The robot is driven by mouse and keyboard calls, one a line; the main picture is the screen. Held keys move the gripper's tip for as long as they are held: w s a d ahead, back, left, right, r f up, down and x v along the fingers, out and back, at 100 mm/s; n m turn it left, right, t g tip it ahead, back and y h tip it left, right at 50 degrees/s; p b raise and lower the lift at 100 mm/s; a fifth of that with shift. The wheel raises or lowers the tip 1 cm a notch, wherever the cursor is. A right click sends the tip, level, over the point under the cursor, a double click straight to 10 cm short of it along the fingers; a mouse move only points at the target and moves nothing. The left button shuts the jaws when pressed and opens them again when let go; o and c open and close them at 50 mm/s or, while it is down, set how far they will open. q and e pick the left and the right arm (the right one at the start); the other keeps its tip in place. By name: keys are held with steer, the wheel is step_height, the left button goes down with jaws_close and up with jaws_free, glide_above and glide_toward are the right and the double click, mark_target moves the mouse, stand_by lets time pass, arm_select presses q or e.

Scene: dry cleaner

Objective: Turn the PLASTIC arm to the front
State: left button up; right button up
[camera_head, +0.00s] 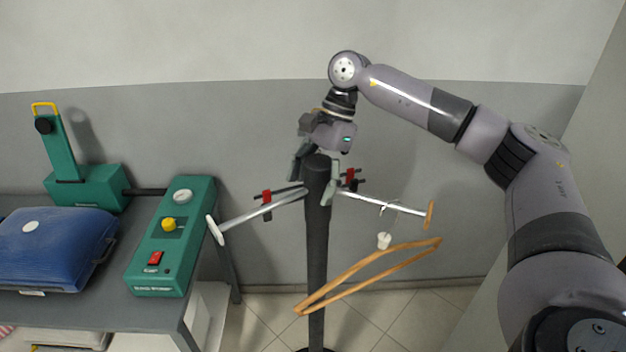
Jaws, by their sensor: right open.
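A dark upright post (317,240) stands in the middle with metal arms near its top. One arm (255,213) points left and towards me and ends in a white end piece (215,230). Another arm (375,203) points right and ends in a brown, wood-like end piece (430,215). No PLASTIC lettering can be read on either arm. My right gripper (313,184) is open and points down at the top of the post, one finger on each side of it. I cannot tell whether the fingers touch it. My left gripper is not in view.
A wooden hanger-like loop (345,280) hangs below the right-pointing arm, with a white piece (384,241) above it. Red clips (267,199) sit near the arms. A table at left holds a green control box (165,255) and a blue padded item (55,245).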

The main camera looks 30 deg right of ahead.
steer(key=shift+c, duration=0.6)
jaws_close()
